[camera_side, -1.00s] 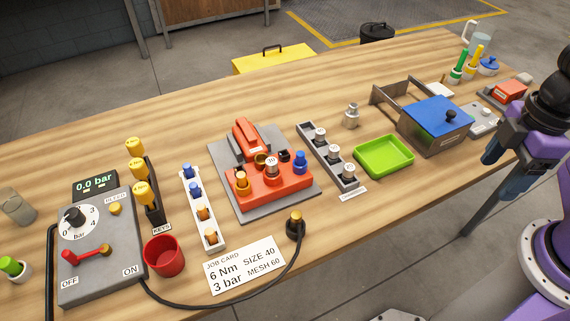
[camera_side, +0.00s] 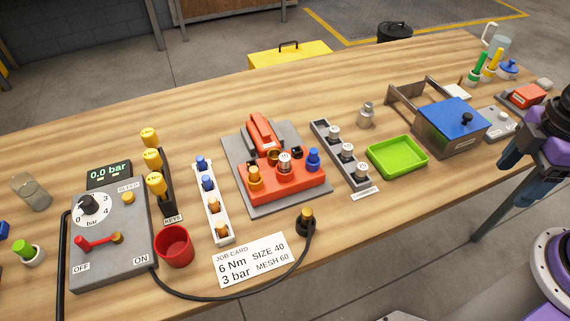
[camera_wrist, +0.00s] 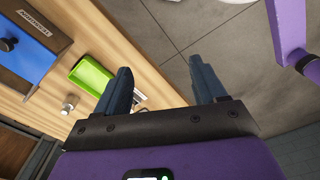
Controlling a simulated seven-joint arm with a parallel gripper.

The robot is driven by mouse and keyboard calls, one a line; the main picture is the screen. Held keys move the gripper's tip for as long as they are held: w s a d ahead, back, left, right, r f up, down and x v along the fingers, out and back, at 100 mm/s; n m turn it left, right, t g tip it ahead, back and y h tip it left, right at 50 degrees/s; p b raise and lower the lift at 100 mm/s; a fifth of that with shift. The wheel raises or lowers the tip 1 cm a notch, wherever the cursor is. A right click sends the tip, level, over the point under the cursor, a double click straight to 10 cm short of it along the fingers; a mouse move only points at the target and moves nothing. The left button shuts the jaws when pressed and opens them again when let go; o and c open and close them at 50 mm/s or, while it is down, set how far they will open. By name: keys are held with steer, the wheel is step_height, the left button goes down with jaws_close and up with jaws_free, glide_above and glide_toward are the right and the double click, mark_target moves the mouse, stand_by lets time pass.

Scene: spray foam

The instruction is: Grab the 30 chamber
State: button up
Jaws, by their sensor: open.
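Several silver chambers with numbered white tops stand in a grey rack (camera_side: 357,178) right of the red fixture. The far one (camera_side: 334,132), the middle one (camera_side: 347,149) and the near one (camera_side: 362,170) have numbers too small for me to read surely. Another silver, white-topped piece (camera_side: 285,161) sits in the red fixture (camera_side: 283,184), its number also unclear. I cannot tell which is the 30 chamber. My gripper (camera_side: 512,166) is open and empty at the right edge, well away from the rack. Its two fingers show apart in the wrist view (camera_wrist: 160,78).
A green tray (camera_side: 397,157) and a blue-lidded box (camera_side: 450,128) stand between the rack and my gripper. A loose silver piece (camera_side: 366,115) stands behind the tray. A cable (camera_side: 290,271) loops at the front edge, near the job card (camera_side: 250,260).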

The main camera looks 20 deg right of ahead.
steer(key=shift+c, duration=1.2)
step_height(320, 180, up, 6)
steer(key=f+n, duration=0.1)
steer(key=n, duration=0.3)
glide_above(285, 157)
step_height(285, 157, down, 16)
steer(key=shift+r, duration=0.1)
